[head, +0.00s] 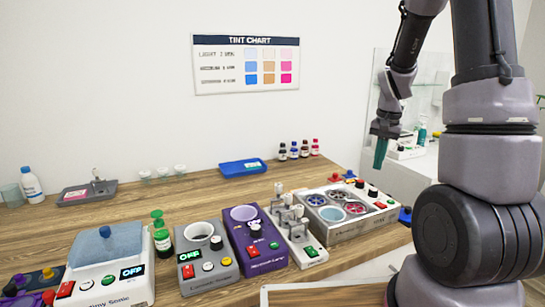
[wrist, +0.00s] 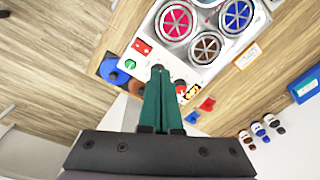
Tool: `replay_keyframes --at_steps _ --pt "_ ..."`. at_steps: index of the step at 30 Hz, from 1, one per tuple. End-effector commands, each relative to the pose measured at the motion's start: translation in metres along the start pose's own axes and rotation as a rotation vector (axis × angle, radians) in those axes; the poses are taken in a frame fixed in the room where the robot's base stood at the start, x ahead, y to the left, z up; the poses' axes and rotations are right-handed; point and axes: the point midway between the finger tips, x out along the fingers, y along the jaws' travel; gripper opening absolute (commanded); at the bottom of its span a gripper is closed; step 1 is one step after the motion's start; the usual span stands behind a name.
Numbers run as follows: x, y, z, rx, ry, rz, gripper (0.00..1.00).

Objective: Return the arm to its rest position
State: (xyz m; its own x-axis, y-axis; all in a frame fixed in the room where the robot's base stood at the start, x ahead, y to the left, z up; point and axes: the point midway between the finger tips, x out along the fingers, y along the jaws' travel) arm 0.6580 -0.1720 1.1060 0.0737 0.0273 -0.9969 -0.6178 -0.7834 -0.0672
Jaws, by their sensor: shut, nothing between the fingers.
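My gripper (head: 381,152) hangs at the end of my raised arm on the right side of the head view, above and beyond the right end of the bench. Its green fingers point downward. In the wrist view my gripper (wrist: 159,72) has its two green fingers together, with nothing between them. The fingers overlap the edge of the white multi-well machine in that view, but the head view shows the gripper well above the bench. My arm is bent at the elbow, and its upper part runs out of the top of the head view.
The wooden bench (head: 215,197) carries a machine with coloured wells (head: 348,212), a purple device (head: 262,249), a grey device (head: 207,268) and a white device with a blue lid (head: 104,262). A blue tray (head: 243,168) and small bottles (head: 293,152) stand near the wall. A tint chart (head: 246,64) hangs above.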

Motion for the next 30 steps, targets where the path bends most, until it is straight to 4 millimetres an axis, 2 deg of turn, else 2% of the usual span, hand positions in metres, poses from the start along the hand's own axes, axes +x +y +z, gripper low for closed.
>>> replay_keyframes --at_steps 1,6,12,15,18,22,26,30 --pt "-0.025 -0.005 0.009 -0.015 0.028 -0.037 0.00" --pt "-0.094 -0.015 0.047 -0.074 0.104 -0.142 0.00" --pt "-0.161 -0.014 0.102 -0.152 0.199 -0.249 0.00" --pt "-0.187 -0.010 0.132 -0.194 0.251 -0.297 0.00" --pt "-0.207 -0.003 0.160 -0.232 0.303 -0.338 0.00" --pt "-0.223 0.005 0.188 -0.273 0.356 -0.375 0.00" --pt "-0.230 0.010 0.205 -0.296 0.386 -0.394 0.00" --pt "-0.231 0.012 0.210 -0.303 0.395 -0.399 0.00"
